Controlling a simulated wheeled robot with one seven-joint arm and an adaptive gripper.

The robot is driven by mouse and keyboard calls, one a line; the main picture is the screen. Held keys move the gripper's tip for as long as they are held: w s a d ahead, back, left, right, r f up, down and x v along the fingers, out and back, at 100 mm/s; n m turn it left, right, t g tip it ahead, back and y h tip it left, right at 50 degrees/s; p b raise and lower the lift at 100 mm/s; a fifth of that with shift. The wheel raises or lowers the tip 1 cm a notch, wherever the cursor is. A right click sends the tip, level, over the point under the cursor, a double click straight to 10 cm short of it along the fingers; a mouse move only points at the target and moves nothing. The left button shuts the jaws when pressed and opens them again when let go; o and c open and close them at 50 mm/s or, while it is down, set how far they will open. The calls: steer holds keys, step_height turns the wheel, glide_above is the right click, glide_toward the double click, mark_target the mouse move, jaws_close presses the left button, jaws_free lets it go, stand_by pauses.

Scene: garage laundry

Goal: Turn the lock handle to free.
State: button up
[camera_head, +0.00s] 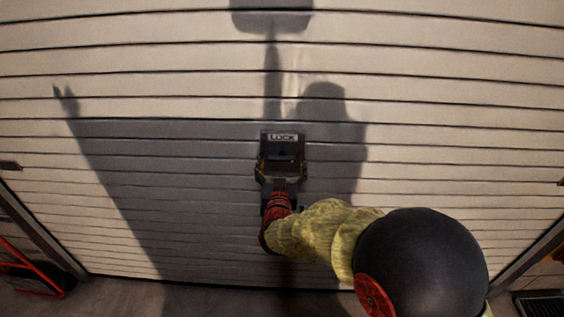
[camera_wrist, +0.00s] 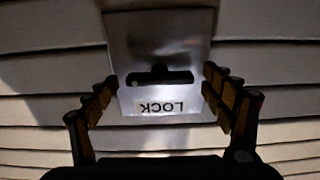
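The lock is a grey metal plate (camera_wrist: 160,45) on the shutter door, with a LOCK label (camera_wrist: 168,107) that appears upside down in the wrist view. A dark bar handle (camera_wrist: 160,76) lies across the plate, roughly horizontal in the wrist view. My gripper (camera_wrist: 159,84) is open, with one finger on each side of the plate and the handle between them. No finger is seen touching the handle. In the head view my gripper (camera_head: 281,168) is in front of the lower part of the lock plate (camera_head: 268,140), mostly hiding the handle there.
The slatted shutter door (camera_head: 450,120) fills most of the head view and carries shadows of my body. A red-framed item (camera_head: 30,270) stands at the lower left. A dark grate (camera_head: 540,303) lies at the lower right. The floor before the door looks clear.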

steer(key=shift+c, duration=1.2)
steer(key=c, duration=0.8)
steer(key=shift+c, duration=0.4)
steer(key=shift+n+p, duration=0.3)
steer(key=n+p, duration=0.2)
steer(key=n, duration=0.1)
steer(key=shift+r+n+p, duration=0.1)
steer(key=shift+n+p, duration=0.2)
steer(key=n+p, duration=0.2)
steer(key=n, duration=0.2)
steer(key=shift+a+n+p, duration=0.15)
steer(key=shift+n+p, duration=0.15)
steer(key=shift+p, duration=0.1)
steer(key=n+p, duration=0.2)
steer(key=n, duration=0.2)
steer(key=shift+n+p, duration=0.3)
steer(key=shift+f+n+p, duration=0.2)
steer(key=shift+n+p, duration=1)
steer(key=shift+n, duration=1)
